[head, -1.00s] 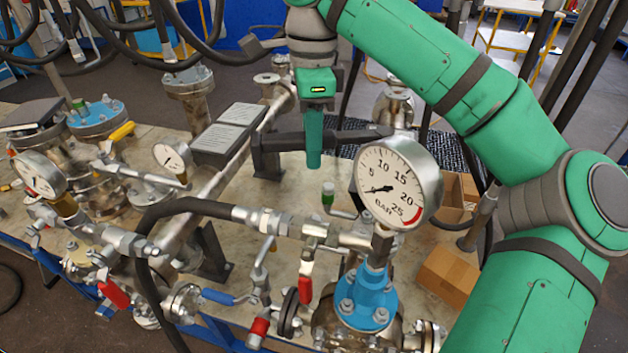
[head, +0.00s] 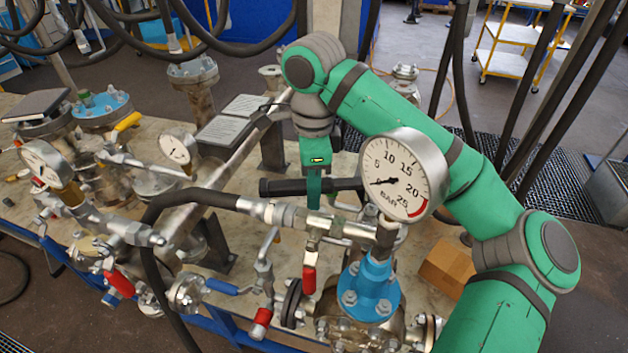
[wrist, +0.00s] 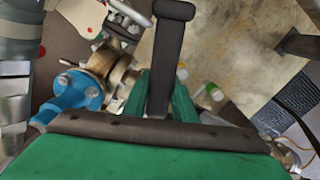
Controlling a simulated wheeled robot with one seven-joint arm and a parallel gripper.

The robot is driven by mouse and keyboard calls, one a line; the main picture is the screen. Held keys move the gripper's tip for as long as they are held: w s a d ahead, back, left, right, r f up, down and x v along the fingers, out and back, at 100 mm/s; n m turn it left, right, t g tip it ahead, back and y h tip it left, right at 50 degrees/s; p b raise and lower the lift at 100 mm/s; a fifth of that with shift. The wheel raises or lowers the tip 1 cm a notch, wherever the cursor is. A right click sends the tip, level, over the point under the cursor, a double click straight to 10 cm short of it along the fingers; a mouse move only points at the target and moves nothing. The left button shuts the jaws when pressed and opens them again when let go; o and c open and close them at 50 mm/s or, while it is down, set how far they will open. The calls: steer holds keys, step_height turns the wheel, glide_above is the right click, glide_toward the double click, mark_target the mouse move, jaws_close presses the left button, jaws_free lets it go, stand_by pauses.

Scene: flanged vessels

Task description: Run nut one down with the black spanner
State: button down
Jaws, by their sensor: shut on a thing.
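My gripper (head: 313,200) is shut on the black spanner (head: 285,187) and holds it roughly level behind the hose fitting. The spanner's right part passes behind the large pressure gauge (head: 403,175). In the wrist view the spanner (wrist: 168,60) sticks out from between the green fingers (wrist: 160,100). A blue flange (wrist: 75,92) shows at left in the wrist view, apart from the spanner. I cannot tell which nut is nut one.
A black hose (head: 190,203) and pipework with red-handled valves (head: 309,280) lie between the camera and my gripper. Smaller gauges (head: 178,150) stand to the left. Another blue flange (head: 100,110) is at the far left.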

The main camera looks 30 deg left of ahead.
steer(key=shift+w+f, duration=0.1)
steer(key=shift+f, duration=0.7)
steer(key=shift+w+d, duration=0.1)
steer(key=shift+s+a+f, duration=0.1)
steer(key=shift+s+f, duration=0.05)
steer(key=shift+f, duration=0.4)
steer(key=shift+s+a+f, duration=0.1)
steer(key=shift+s+f, duration=0.05)
steer(key=shift+f, duration=0.55)
